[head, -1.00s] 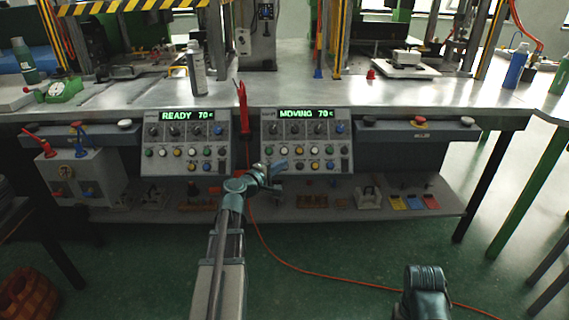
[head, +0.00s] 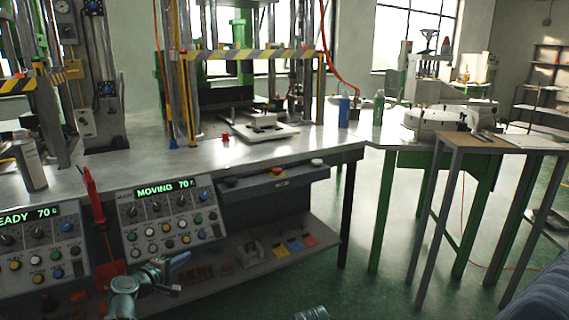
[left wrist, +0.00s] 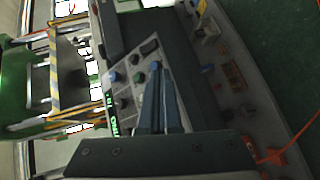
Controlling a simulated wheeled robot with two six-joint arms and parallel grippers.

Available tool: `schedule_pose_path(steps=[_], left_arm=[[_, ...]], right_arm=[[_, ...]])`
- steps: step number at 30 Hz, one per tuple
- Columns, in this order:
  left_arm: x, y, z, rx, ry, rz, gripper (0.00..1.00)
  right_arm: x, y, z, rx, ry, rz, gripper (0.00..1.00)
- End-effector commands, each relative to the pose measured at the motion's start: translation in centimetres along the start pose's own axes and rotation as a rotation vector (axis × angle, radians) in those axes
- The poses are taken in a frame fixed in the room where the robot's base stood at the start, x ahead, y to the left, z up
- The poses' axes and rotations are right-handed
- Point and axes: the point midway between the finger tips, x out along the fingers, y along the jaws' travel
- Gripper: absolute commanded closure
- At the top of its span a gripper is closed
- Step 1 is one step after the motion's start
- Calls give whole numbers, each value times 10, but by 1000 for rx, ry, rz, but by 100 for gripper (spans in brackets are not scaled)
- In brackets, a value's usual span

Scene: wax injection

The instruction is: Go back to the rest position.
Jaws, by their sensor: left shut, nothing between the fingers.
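My left gripper (head: 178,264) is at the lower left of the head view, in front of the control panel that reads MOVING 70 (head: 165,215). Its fingers are together and hold nothing. In the left wrist view the two blue-grey fingers (left wrist: 158,85) lie side by side, with the panel's knobs and buttons behind them. I cannot tell the exact gap between the gripper and the panel.
A steel workbench (head: 220,165) carries the presses and a grey spray can (head: 28,165). A lower shelf (head: 215,275) holds small parts. A smaller table (head: 480,143) stands at the right. Green floor (head: 395,285) is open between them.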

Motion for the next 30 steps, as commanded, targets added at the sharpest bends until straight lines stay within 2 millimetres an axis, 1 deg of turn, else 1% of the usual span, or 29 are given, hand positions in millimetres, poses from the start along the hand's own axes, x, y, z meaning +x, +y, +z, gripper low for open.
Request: schedule_pose_path(steps=[1,2,3,5,6,8,9,11,12,13,15,18,21,24,27,28,30], left_arm=[[10,-8,41,75,-82,-55,100],[15,-14,62,122,-128,-90,100],[19,-24,90,185,-190,-138,100],[22,-39,132,284,-285,-212,100],[22,-51,159,354,-352,-263,100],[17,-70,199,465,-453,-345,100],[11,-84,225,544,-521,-403,100],[-1,-104,258,663,-618,-491,100],[-11,-116,276,740,-679,-549,100],[-19,-125,288,796,-720,-592,100],[-37,-142,307,913,-801,-683,100],[-61,-159,325,1055,-888,-797,100],[-82,-170,334,1174,-950,-896,100],[-101,-177,339,1280,-996,-988,100],[-120,-180,342,1381,-1031,-1077,100],[-122,-168,340,1380,-1029,-1082,100],[-125,-152,338,1370,-1026,-1077,100]], right_arm=[[0,0,0,0,0,0,32],[0,0,0,0,0,0,32],[0,0,0,0,0,0,32],[0,0,0,0,0,0,32],[0,0,0,0,0,0,32],[0,0,0,0,0,0,32],[0,0,0,0,0,0,32],[0,0,0,0,0,0,32],[0,0,0,0,0,0,32],[0,0,0,0,0,0,32],[0,0,0,0,0,0,32],[0,0,0,0,0,0,32],[0,0,0,0,0,0,32],[0,0,0,0,0,0,32],[0,0,0,0,0,0,32],[-13,1,1,0,0,0,32],[-29,3,2,0,0,-1,32]])
